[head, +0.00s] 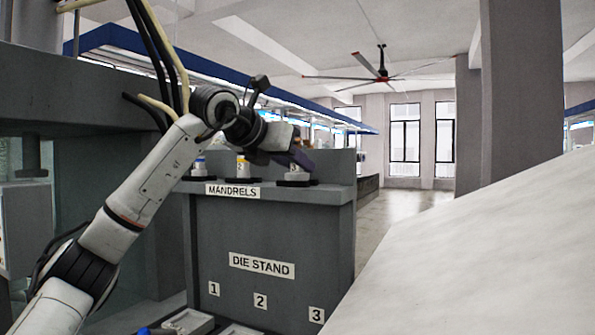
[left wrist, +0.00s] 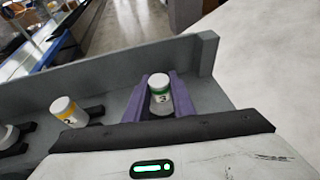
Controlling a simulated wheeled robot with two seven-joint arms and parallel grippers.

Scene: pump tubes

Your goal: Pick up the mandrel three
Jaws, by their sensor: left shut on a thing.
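In the head view my left gripper (head: 301,160) reaches over the right end of the mandrel shelf and hides most of mandrel three (head: 297,176). My right gripper is not in view.
The mandrel with the yellow band (left wrist: 69,112) stands to the left on its dark holder; it also shows in the head view (head: 243,166). Another mandrel (head: 199,166) is further left. The grey die stand (head: 265,230) has a raised back wall (head: 335,166) behind the mandrels.

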